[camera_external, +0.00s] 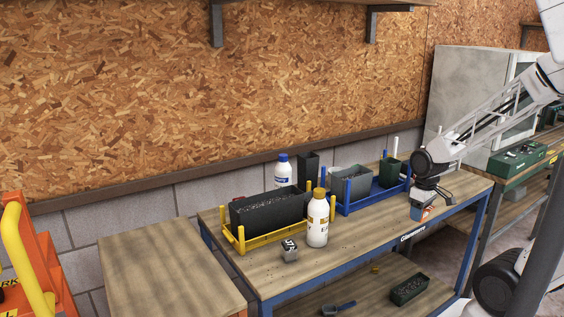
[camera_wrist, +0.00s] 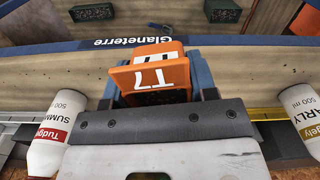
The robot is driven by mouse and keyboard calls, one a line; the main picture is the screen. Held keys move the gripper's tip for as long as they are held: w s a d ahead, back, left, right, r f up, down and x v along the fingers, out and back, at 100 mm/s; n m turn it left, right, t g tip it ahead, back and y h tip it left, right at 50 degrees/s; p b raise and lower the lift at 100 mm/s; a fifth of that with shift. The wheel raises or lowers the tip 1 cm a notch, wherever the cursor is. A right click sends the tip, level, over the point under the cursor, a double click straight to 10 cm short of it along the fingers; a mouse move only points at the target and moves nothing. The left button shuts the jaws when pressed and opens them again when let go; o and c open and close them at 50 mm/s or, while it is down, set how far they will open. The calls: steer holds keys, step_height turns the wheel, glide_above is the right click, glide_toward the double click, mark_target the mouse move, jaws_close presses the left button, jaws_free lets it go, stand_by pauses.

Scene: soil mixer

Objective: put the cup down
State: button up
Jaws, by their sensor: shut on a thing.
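I cannot tell whether the cup's base touches the bench top. The cup's far side is hidden.
A grey cup (camera_external: 289,251) and a white bottle with a yellow cap (camera_external: 317,222) stand left on the bench. The bench between bottle and gripper is clear.

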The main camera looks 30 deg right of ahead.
steer(key=w+a+r+n, duration=0.2)
steer(key=w+a+r, duration=0.1)
steer(key=w+a, duration=0.45)
steer(key=w+a+r+n, duration=0.2)
steer(key=w+a+r, duration=0.2)
steer(key=w+a, duration=0.3)
steer(key=w+a+r+n, duration=0.2)
steer(key=w+a, duration=0.2)
steer(key=a, duration=0.5)
steer(key=w+a+r+n, duration=0.2)
steer(key=w+a, duration=0.2)
steer(key=a, duration=0.4)
steer(key=s+a+f+n, duration=0.2)
steer(key=s+a+f, duration=0.2)
steer(key=a, duration=0.7)
steer(key=s+a+f+n, duration=0.3)
steer(key=s+a, duration=0.5)
steer(key=a, duration=0.3)
steer(key=s+a+f+n, duration=0.3)
steer(key=s+a, duration=0.3)
steer(key=a, duration=0.6)
steer(key=shift+f, duration=0.8)
steer(key=shift+a, duration=0.15)
glide_above(170, 305)
steer(key=shift+f, duration=0.75)
